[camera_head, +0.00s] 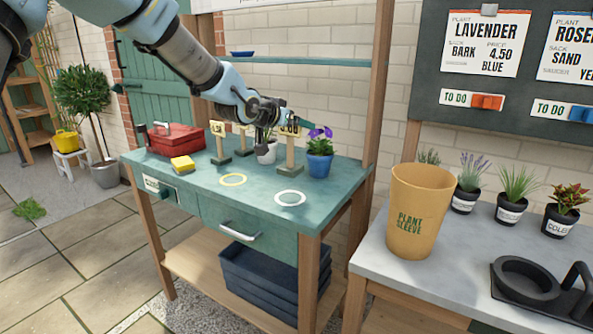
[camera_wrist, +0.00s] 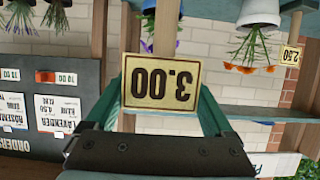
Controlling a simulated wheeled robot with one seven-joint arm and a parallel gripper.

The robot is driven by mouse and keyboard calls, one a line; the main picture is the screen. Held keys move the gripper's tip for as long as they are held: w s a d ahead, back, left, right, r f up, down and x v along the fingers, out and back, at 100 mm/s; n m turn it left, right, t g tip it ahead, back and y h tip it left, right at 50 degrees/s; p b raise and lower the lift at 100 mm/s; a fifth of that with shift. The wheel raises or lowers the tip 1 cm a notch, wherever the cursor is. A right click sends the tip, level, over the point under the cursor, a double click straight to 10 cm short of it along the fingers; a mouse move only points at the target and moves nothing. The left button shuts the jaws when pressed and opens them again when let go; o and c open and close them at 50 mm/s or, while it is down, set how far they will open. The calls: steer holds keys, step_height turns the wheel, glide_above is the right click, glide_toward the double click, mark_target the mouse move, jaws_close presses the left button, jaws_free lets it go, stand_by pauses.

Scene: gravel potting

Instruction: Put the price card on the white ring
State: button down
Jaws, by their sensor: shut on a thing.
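The price card (camera_head: 290,128), a cream plate reading 3.00 on a wooden post with a greenish foot, stands upright behind the white ring. My gripper (camera_head: 284,127) is shut on it near the top. In the wrist view the card (camera_wrist: 162,82) shows upside down between the two fingers (camera_wrist: 160,95). I cannot tell whether its foot touches the table. The white ring (camera_head: 290,205) lies bare on the green bench, at the front right, nearer the camera than the card.
A purple-flowered blue pot (camera_head: 320,163) stands close right of the card. A white pot (camera_head: 267,154) is just left. Two other price cards (camera_head: 217,130), a yellow sponge (camera_head: 183,163), a red toolbox (camera_head: 176,139) and a yellow ring (camera_head: 233,186) are farther left. The bench front is mostly clear.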

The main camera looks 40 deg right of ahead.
step_height(320, 180, down, 8)
steer(key=shift+r+p, duration=0.2)
steer(key=shift+p, duration=0.45)
steer(key=shift+f, duration=0.15)
jaws_free()
steer(key=b+v, duration=0.2)
steer(key=v, duration=1)
steer(key=shift+r, duration=0.25)
steer(key=shift+w, duration=0.1)
